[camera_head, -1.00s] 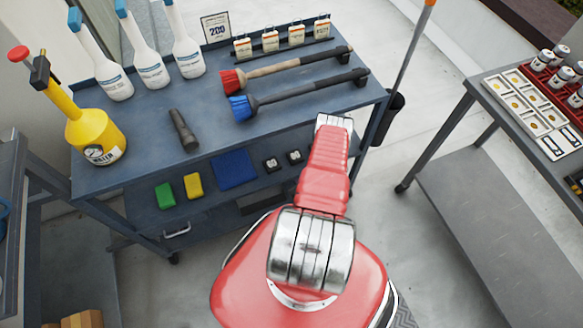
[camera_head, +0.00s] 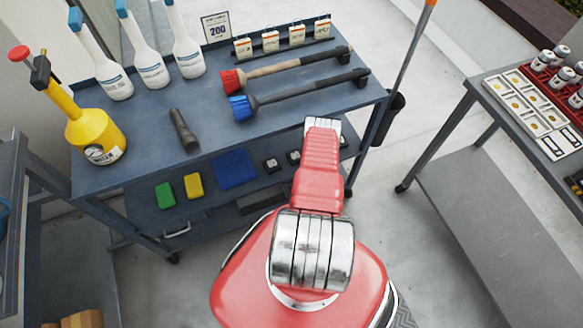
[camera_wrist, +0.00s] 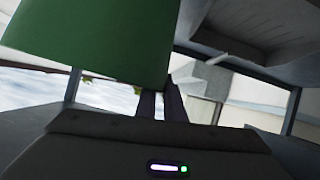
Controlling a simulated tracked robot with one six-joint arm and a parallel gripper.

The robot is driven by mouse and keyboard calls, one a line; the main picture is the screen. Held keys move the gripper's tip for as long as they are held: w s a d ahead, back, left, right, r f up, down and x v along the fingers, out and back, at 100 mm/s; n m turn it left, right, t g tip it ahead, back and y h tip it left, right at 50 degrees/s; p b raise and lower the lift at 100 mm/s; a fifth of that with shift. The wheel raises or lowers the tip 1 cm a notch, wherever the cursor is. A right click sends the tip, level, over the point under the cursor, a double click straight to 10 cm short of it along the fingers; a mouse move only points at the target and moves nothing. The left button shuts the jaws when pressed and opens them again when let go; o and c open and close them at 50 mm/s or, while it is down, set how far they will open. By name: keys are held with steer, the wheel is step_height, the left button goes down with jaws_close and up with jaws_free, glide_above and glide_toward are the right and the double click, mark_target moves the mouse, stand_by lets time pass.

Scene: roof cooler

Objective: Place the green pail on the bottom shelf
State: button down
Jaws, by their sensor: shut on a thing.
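The green pail (camera_wrist: 100,35) fills the upper left of the wrist view, close to the camera; only part of its plain green side shows. My gripper (camera_wrist: 162,100) is shut on it, with the dark fingers just below and beside it. The head view shows neither the pail nor the gripper, only my red arm reaching away. The blue-grey cart has a lower shelf (camera_head: 215,205) with sponges and a blue pad. The right table also has a bare lower shelf (camera_head: 490,220). I cannot tell which one is the bottom shelf.
The cart top (camera_head: 165,95) holds spray bottles, a yellow sprayer (camera_head: 95,135), a dark flashlight (camera_head: 184,130) and two brushes (camera_head: 290,65). A pole (camera_head: 410,45) stands at its right end. A grey rack (camera_head: 15,180) is at the left edge. Floor between cart and right table is clear.

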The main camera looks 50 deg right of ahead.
steer(key=shift+f, duration=0.95)
steer(key=c, duration=1.8)
jaws_free()
steer(key=shift+c, duration=0.2)
steer(key=shift+s, duration=0.2)
steer(key=v, duration=1.1)
steer(key=shift+s+a+r, duration=0.15)
steer(key=shift+s, duration=0.1)
